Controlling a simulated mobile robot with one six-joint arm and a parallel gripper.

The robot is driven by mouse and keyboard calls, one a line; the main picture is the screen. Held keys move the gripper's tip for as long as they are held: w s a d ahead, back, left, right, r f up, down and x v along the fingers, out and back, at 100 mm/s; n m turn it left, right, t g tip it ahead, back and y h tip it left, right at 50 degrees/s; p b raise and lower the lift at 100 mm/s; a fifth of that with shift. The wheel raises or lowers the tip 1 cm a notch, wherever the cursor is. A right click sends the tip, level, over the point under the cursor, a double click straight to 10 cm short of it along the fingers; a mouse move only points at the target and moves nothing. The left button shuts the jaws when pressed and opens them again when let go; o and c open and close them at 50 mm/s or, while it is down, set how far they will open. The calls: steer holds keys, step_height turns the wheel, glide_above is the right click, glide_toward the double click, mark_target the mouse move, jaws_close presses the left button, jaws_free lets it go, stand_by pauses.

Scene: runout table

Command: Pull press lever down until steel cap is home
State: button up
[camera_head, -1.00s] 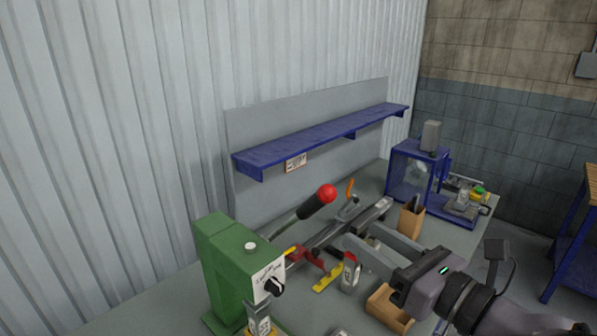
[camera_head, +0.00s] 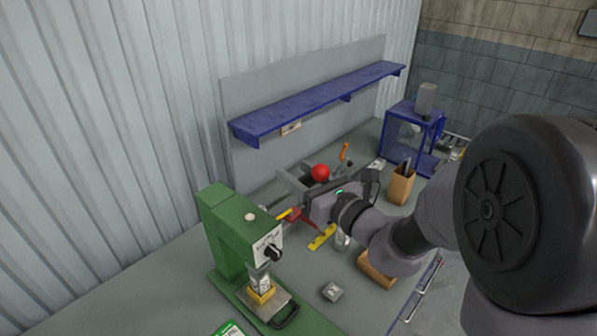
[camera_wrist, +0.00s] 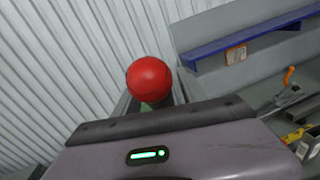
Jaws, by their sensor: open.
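The press lever's red ball knob (camera_head: 320,172) shows just beyond my gripper (camera_head: 297,181); most of the lever is hidden behind the gripper. In the wrist view the red knob (camera_wrist: 149,79) appears between the two grey fingers, and my gripper (camera_wrist: 152,96) is open. I cannot tell whether the fingers touch the lever. The green press (camera_head: 232,235) stands at the left with a black dial on its front. A yellow block (camera_head: 262,293) sits under its head. I cannot make out the steel cap there.
A blue shelf (camera_head: 320,101) runs along the back panel. A blue guarded frame (camera_head: 407,130) and a wooden holder (camera_head: 401,186) stand at the right. A yellow strip (camera_head: 322,238), a wooden tray (camera_head: 376,272) and a small grey block (camera_head: 332,292) lie on the table.

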jaws_close()
stand_by(1.4)
